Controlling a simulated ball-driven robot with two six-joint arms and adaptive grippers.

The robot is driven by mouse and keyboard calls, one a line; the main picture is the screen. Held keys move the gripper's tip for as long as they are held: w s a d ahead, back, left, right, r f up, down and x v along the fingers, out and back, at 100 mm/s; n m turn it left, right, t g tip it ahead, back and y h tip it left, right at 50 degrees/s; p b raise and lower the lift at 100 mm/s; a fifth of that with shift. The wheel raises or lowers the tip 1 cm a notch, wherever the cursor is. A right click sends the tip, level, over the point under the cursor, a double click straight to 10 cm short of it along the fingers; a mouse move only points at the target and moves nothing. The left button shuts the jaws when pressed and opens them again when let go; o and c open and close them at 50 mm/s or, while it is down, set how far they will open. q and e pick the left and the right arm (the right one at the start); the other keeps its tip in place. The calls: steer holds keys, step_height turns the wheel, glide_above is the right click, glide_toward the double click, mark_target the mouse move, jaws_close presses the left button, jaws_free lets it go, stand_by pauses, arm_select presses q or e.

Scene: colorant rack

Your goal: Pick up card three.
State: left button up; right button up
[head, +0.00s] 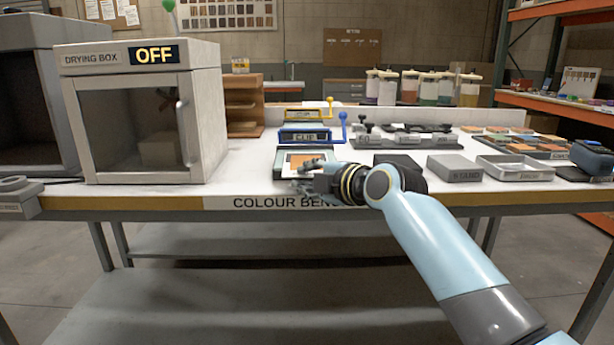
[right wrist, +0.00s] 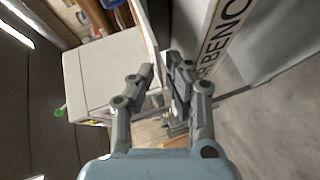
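A white card with an orange patch (head: 297,160) lies on a dark flat holder near the bench's front edge in the head view. No number on it can be read. My right gripper (head: 300,173) is at the card's near side and hides part of it. In the right wrist view its two fingers (right wrist: 160,78) stand apart with a narrow gap, so it looks open. Whether a finger touches the card cannot be told. My left gripper is not in view.
The drying box (head: 135,120), marked OFF, stands left on the bench. Behind the card is a blue device marked CLIP (head: 305,136). To the right are a grey stand block (head: 455,168), a shallow tray (head: 515,168) and several colour samples. The bench's front edge (head: 150,200) runs below the gripper.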

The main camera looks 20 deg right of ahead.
steer(key=o, duration=0.3)
steer(key=shift+r, duration=0.15)
steer(key=shift+o, duration=0.2)
steer(key=v, duration=1.2)
